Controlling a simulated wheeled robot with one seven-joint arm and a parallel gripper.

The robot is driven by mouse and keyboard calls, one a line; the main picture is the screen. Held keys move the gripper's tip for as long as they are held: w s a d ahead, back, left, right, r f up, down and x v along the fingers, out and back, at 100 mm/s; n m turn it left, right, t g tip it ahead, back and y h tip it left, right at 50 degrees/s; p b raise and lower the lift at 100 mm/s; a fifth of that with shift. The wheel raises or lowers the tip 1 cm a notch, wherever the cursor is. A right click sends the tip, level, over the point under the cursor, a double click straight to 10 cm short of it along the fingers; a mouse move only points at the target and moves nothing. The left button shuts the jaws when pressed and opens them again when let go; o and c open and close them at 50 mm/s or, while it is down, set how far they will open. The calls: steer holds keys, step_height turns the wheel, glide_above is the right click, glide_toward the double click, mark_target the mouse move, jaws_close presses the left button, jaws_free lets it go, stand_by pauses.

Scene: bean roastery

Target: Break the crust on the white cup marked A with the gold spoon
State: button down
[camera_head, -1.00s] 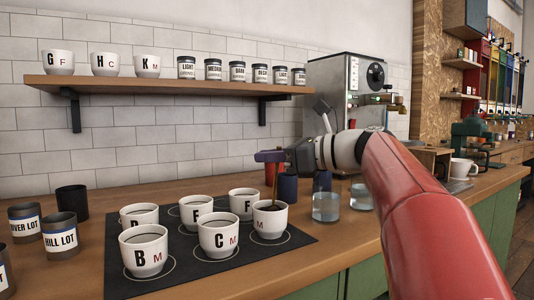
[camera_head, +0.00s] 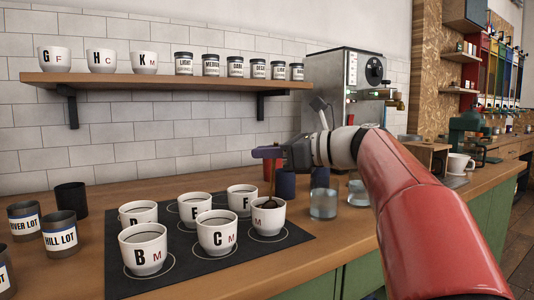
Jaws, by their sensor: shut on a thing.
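My gripper (camera_head: 270,153) is above the right end of the dark mat, shut on the thin handle of a gold-brown spoon (camera_head: 273,180). The spoon hangs down, and its lower end is inside a white cup (camera_head: 270,220) at the mat's right edge. An M shows on this cup's side; its large letter is not readable from here, so I cannot confirm an A. Dark coffee shows around the spoon's end. I cannot tell how deep the spoon is or whether the crust is parted.
Several white cups share the mat (camera_head: 125,280), including cup C (camera_head: 217,240) close left and cup B (camera_head: 140,257). Glasses of water (camera_head: 323,204) and dark blue canisters (camera_head: 286,184) stand right of and behind the spoon's cup. Dark labelled tins (camera_head: 59,240) stand at left. A shelf (camera_head: 160,86) hangs above.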

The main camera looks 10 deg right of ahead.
steer(key=shift+s+d+r+p, duration=0.1)
steer(key=shift+s+r+p, duration=0.1)
steer(key=shift+r, duration=0.9)
steer(key=shift+s+d+r+p, duration=0.1)
steer(key=shift+s+r, duration=0.1)
steer(key=shift+r, duration=0.85)
steer(key=shift+r, duration=2.5)
